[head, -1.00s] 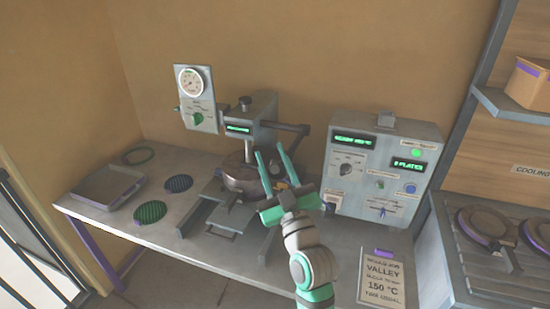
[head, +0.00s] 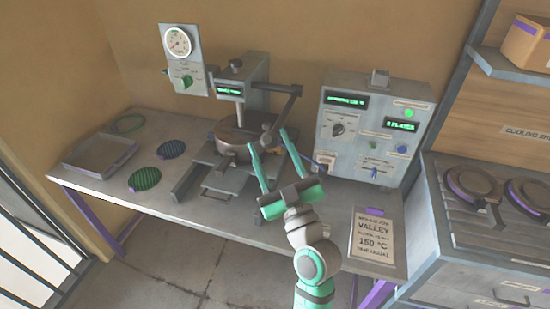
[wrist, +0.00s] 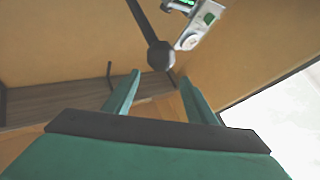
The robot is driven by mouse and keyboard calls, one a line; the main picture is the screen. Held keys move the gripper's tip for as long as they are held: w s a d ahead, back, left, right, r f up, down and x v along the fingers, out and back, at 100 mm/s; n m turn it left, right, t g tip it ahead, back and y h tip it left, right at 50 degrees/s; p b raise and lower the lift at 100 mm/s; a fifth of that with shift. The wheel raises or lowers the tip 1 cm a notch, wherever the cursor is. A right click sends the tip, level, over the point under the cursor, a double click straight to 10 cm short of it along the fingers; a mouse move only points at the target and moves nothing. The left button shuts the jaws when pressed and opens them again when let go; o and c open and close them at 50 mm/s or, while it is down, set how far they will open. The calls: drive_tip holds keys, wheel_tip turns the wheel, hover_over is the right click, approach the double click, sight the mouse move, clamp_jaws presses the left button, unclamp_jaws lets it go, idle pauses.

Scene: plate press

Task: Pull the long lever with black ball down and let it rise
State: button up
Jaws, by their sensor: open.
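The long lever (head: 283,110) runs from the right side of the press down toward my gripper. In the wrist view, its dark rod (wrist: 142,20) ends in a black ball (wrist: 160,56). My gripper (head: 268,141) is open and empty in front of the press. In the wrist view, the ball appears between the two green fingertips (wrist: 160,77) and slightly past them; I cannot tell whether they touch. The press (head: 235,85) stands at the back of the bench, with a dark round plate unit (head: 238,137) under its head.
A grey control box (head: 365,135) stands close to the right of my gripper. A tray (head: 97,155) and several round plates (head: 145,179) lie on the left of the bench. A cooling station (head: 480,215) is at far right.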

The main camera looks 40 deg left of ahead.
drive_tip(key=v, duration=0.2)
drive_tip(key=shift+s+d+f, duration=0.15)
drive_tip(key=shift+s+d, duration=0.1)
idle(0.5)
